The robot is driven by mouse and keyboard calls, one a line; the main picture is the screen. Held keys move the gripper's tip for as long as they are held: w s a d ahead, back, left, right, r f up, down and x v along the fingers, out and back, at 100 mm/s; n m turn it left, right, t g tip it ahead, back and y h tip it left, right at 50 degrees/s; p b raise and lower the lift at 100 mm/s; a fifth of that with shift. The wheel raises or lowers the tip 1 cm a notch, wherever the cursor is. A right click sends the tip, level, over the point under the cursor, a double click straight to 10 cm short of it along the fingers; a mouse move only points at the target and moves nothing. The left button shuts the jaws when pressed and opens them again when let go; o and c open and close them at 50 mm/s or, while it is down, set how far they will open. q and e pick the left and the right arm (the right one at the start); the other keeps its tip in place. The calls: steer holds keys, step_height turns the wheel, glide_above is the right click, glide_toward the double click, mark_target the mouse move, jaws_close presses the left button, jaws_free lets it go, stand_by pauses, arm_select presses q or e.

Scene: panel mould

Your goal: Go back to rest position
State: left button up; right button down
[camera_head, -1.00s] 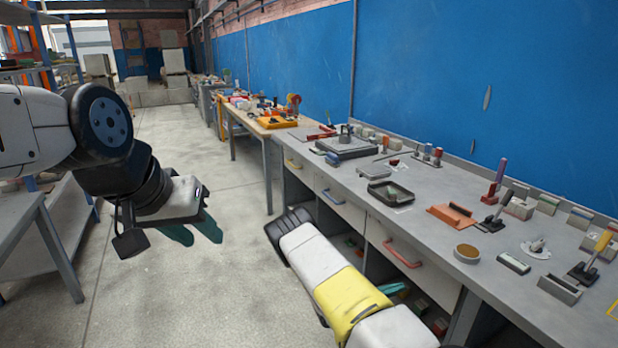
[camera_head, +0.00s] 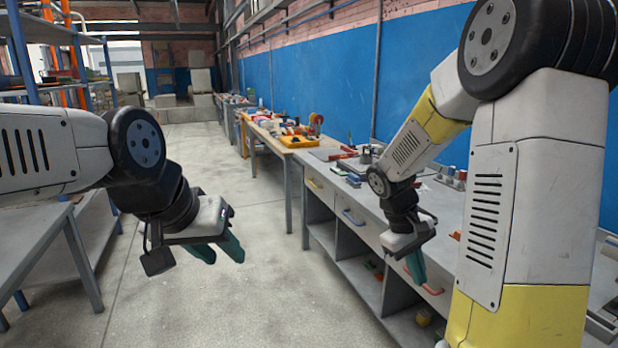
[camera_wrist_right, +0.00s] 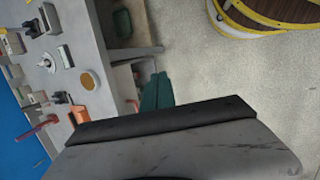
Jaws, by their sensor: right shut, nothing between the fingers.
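My left gripper (camera_head: 226,261) hangs over the floor at the left of the head view. Its two teal fingers point down and show a gap between them, with nothing held. My right gripper (camera_head: 419,281) points down in front of the workbench drawers, right of the middle of the head view. Its teal fingers are together and empty. They also show in the right wrist view (camera_wrist_right: 157,90), beside the bench front. My right arm is bent, with its large upper links filling the right side of the head view.
The grey workbench (camera_head: 348,203) runs along the blue wall, carrying several small tools and parts. A red drawer handle (camera_head: 431,290) is close to my right gripper. A grey table (camera_head: 30,238) and shelving stand at the left. The floor (camera_head: 190,300) between is clear.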

steer(key=s+a+r+m+t+y, duration=0.2)
steer(key=s+a+r+t+y, duration=0.1)
steer(key=s+a+r, duration=0.2)
steer(key=s+a+r+m+t+y, duration=0.2)
steer(key=s+a+r+t+y, duration=0.1)
steer(key=s+r, duration=0.4)
step_height(320, 180, up, 3)
steer(key=shift+s+a+f+t, duration=0.1)
steer(key=shift+s+a+t, duration=0.35)
steer(key=shift+a, duration=0.7)
